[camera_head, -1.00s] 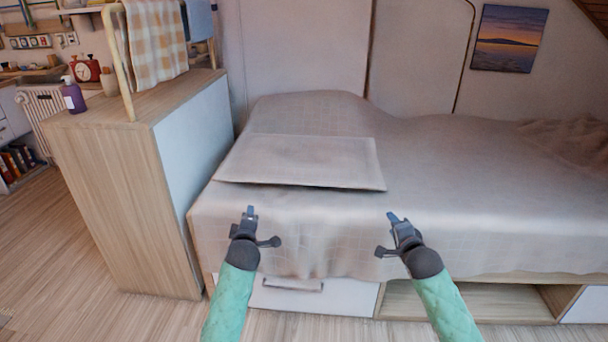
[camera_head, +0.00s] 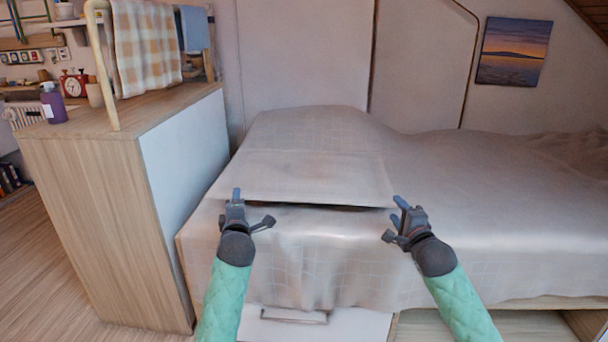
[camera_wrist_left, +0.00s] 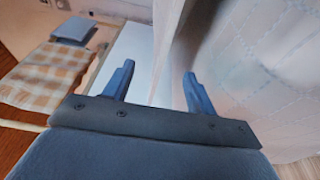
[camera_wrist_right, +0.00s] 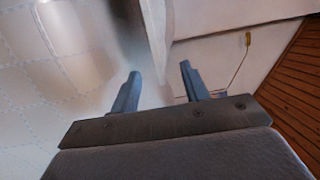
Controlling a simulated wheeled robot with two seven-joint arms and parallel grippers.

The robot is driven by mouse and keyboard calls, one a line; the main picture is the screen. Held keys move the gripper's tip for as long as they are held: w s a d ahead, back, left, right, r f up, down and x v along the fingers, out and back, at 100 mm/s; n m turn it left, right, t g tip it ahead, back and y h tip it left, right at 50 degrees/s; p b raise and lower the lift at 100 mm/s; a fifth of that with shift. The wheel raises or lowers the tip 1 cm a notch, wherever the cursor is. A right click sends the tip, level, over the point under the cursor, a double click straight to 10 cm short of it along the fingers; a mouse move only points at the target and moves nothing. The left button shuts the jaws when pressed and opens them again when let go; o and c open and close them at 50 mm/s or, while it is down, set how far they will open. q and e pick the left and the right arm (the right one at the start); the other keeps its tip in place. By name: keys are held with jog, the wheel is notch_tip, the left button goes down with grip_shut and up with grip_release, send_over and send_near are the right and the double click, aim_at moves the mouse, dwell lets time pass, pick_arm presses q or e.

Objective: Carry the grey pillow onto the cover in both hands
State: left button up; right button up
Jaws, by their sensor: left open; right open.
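The grey pillow (camera_head: 305,178) looks pale pinkish-grey and flat. It lies at the left end of the bed on the pale cover (camera_head: 490,205), with a dark gap under its front edge. My left gripper (camera_head: 236,196) is open by the pillow's front left corner. My right gripper (camera_head: 402,207) is open by its front right corner. Both wrist views show the open fingers of the left gripper (camera_wrist_left: 158,82) and right gripper (camera_wrist_right: 160,88) with pale surfaces close beyond. I cannot tell whether any pillow edge is between the fingers.
A wooden cabinet (camera_head: 85,190) stands close on the left, with a checked towel (camera_head: 145,45) on a rail and a purple bottle (camera_head: 53,103) on top. A drawer (camera_head: 290,328) and open shelf are under the bed. The cover to the right is clear.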

aim_at(386, 197)
pick_arm(q)
jog(key=shift+w, duration=0.1)
pick_arm(e)
jog(key=shift+w, duration=0.1)
pick_arm(q)
jog(key=shift+x, duration=3.8)
pick_arm(e)
jog(key=shift+x, duration=3.85)
pick_arm(q)
jog(key=c, duration=1)
pick_arm(e)
grip_shut()
pick_arm(q)
grip_shut()
